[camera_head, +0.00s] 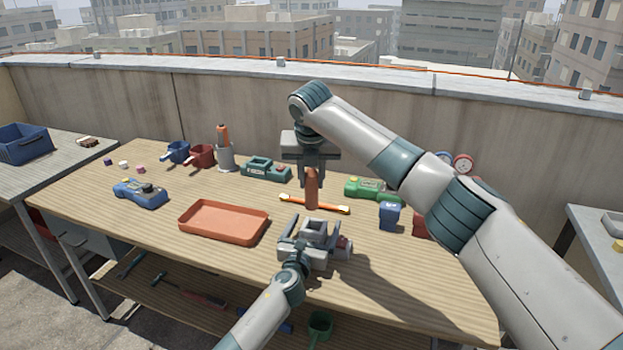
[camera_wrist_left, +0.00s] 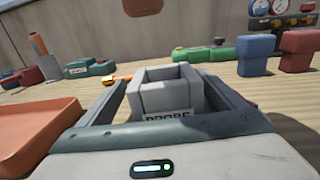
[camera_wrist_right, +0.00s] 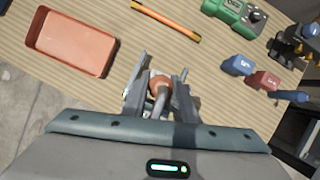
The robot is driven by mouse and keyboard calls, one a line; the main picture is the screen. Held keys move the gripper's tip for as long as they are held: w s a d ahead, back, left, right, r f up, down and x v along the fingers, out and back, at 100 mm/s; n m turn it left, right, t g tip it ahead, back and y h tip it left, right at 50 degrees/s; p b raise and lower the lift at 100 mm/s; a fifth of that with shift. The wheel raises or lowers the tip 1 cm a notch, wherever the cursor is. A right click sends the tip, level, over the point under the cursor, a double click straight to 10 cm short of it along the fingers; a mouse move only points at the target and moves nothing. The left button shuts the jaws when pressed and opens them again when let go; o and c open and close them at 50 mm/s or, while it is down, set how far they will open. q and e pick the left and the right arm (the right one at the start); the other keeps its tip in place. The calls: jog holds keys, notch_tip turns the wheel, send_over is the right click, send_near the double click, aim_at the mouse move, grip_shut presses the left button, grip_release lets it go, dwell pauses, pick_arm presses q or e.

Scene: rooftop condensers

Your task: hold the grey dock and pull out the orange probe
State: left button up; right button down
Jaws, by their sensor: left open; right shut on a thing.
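The orange probe (camera_head: 312,190) is upright in my right gripper (camera_head: 312,168), which is shut on its upper part. It hangs above the grey dock (camera_head: 315,228), and its lower end (camera_wrist_left: 143,6) shows clear of the dock in the left wrist view. The right wrist view shows the probe (camera_wrist_right: 160,84) between the fingers. The dock, a square open-topped holder (camera_wrist_left: 165,92) with a partly hidden label, stands on the table. My left gripper (camera_head: 308,241) is open, with one finger on each side of the dock.
An orange tray (camera_head: 223,222) lies left of the dock. A green device (camera_head: 370,188) and a blue block (camera_head: 389,216) stand to the right. A grey cup (camera_head: 225,158) holds an orange-handled item at the back.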

aim_at(311, 235)
jog(key=shift+r, duration=0.15)
pick_arm(q)
jog(key=shift+p+v, duration=0.8)
jog(key=shift+v, duration=0.15)
pick_arm(e)
jog(key=shift+r, duration=0.7)
pick_arm(q)
jog(key=p+v, duration=0.1)
jog(key=v, duration=0.1)
jog(key=shift+s+r, duration=0.15)
jog(key=shift+s, duration=0.15)
pick_arm(e)
jog(key=shift+r, duration=0.7)
pick_arm(q)
jog(key=shift+p+v, duration=1.2)
jog(key=shift+v, duration=1.1)
pick_arm(e)
jog(key=shift+r, duration=1)
jog(key=shift+f, duration=0.1)
